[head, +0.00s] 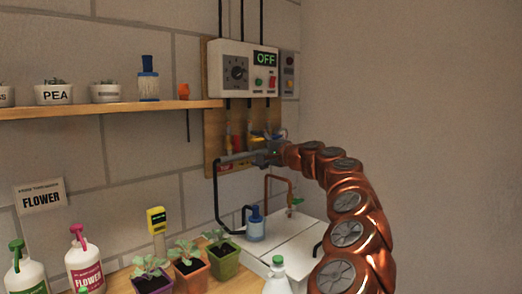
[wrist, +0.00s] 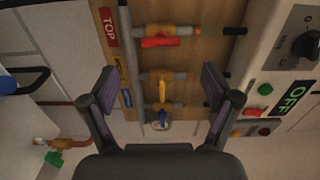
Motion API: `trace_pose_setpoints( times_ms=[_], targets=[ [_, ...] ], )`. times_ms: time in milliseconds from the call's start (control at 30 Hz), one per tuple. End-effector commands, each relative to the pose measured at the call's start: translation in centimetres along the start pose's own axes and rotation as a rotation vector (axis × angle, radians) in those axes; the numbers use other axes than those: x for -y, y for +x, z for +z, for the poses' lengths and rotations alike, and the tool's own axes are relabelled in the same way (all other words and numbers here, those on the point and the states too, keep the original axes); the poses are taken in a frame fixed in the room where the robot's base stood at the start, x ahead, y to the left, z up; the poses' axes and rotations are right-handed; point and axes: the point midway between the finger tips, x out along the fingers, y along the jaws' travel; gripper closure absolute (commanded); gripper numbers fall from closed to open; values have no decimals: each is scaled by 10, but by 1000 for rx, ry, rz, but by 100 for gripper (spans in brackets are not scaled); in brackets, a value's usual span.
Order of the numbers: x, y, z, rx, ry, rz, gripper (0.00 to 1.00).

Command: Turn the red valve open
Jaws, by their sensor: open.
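The red valve handle (wrist: 160,42) shows in the upper middle of the wrist view, on an orange valve body (wrist: 168,30). It lies roughly along the short horizontal pipe, beside a red TOP label (wrist: 109,27). My gripper (wrist: 160,82) is open, its two fingers apart with nothing between them that it holds. The red handle is above and beyond the fingertips in that view, not between them. In the head view my gripper (head: 268,157) is in front of the lower part of the wooden valve board (head: 212,130); the red handle is hard to make out there.
Another valve with a yellow handle (wrist: 162,90) appears between my fingers in the wrist view. The control box (head: 245,70) reads OFF. A shelf (head: 100,109) with pots is at left. Below are a white tank lid (head: 285,240), a blue bottle (head: 255,226) and seedlings (head: 187,254).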

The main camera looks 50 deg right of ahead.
Motion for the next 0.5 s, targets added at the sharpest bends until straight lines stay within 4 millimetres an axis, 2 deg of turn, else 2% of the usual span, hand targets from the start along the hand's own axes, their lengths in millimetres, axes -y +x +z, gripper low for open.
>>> trace_pose_setpoints(
  times_ms=[200, 500],
  targets=[
    [1, -15, 0, 0, 0, -1, 12],
    [0, -18, 0, 0, -1, 0, 12]
  ],
)
